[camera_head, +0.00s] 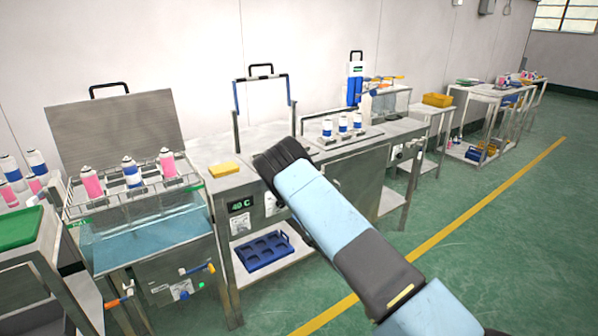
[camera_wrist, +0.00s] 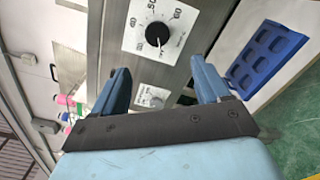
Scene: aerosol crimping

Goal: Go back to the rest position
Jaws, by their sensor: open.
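My arm reaches from the lower right of the head view toward the steel workbench, and its black end is near the bench's front edge. The fingers are hidden there. In the wrist view my gripper (camera_wrist: 160,88) is open, with its two blue fingers apart and nothing between them. Beyond the fingers is the bench's front panel with a black dial knob (camera_wrist: 157,34) on a white scale. The gripper appears apart from the knob. A 40 C display (camera_head: 241,205) shows on the same panel in the head view.
A water bath (camera_head: 150,236) with a rack of pink and blue cans stands left. A yellow sponge (camera_head: 223,169) and several cans (camera_head: 343,125) are on the bench. A blue tray (camera_head: 264,251) lies on the lower shelf. The green floor (camera_head: 480,240) at right is clear.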

